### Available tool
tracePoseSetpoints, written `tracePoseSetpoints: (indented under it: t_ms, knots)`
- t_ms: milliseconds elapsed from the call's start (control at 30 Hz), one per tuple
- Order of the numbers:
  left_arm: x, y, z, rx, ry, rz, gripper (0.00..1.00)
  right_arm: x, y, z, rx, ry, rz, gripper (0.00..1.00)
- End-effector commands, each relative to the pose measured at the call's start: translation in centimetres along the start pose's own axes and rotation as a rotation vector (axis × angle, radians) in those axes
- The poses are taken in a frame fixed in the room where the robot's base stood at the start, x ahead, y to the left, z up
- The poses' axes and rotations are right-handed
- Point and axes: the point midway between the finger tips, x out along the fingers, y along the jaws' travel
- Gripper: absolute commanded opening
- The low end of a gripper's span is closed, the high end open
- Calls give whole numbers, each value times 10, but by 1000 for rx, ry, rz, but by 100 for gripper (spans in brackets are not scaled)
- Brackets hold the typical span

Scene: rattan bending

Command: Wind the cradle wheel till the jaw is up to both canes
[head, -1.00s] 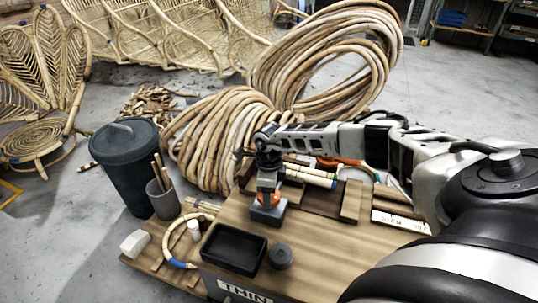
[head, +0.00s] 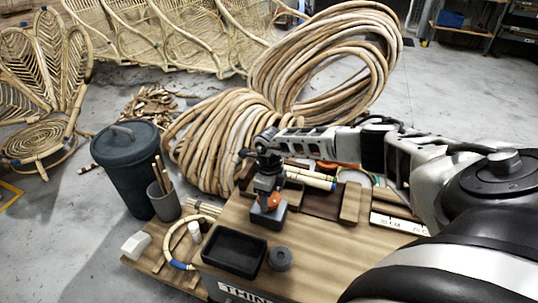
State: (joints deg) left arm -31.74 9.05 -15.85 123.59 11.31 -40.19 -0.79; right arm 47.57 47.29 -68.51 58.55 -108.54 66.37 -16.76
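Two pale canes (head: 310,178) with dark and coloured bands lie side by side near the back of the wooden bench (head: 325,243). A wooden block (head: 350,203) stands to their right; I cannot tell if it is the jaw. An orange wheel-like part (head: 274,200) sits on a small grey block (head: 268,215) at the bench's left part. My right gripper (head: 268,190) points down at this orange part, against or just above it. Its fingers are too small and dark to tell if they are shut. My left gripper is out of view.
A black tray (head: 234,251) and a dark round puck (head: 280,259) are at the bench's front. A bent cane (head: 172,243) with blue tape, a grey cup of sticks (head: 163,201) and a lidded bin (head: 128,165) stand left. Large cane coils (head: 325,60) are behind.

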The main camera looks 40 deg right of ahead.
Motion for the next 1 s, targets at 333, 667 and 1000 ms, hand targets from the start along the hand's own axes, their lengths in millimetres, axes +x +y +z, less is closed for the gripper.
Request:
tracePoseSetpoints:
  t_ms: [333,667,1000]
  knots:
    - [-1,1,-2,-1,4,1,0,-1,0,0,-1,-1,0,79]
    - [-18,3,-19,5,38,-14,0,-51,-2,0,-2,-4,-3,79]
    - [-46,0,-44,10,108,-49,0,-129,-1,0,0,-3,-2,79]
